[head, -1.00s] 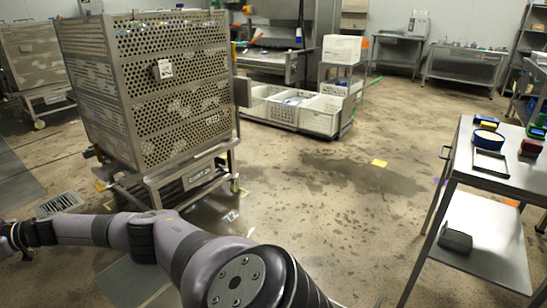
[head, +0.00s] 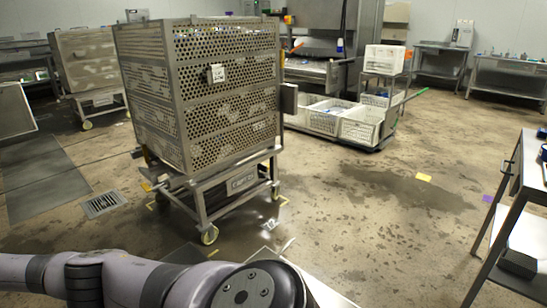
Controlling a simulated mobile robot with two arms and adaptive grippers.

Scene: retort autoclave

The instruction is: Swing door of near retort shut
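No retort or retort door can be made out for certain in the head view. A grey flat panel edge (head: 15,110) shows at the far left, and I cannot tell what it belongs to. One of my arms crosses the bottom left of the view, with a large round joint in front. Neither of my grippers is in view.
A perforated metal basket (head: 225,100) stands on a wheeled cart (head: 235,185) at centre left. Another basket cart (head: 88,62) is behind it. A steel table (head: 533,170) is at the right edge. A floor drain (head: 103,204) lies at left. Wet floor between is open.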

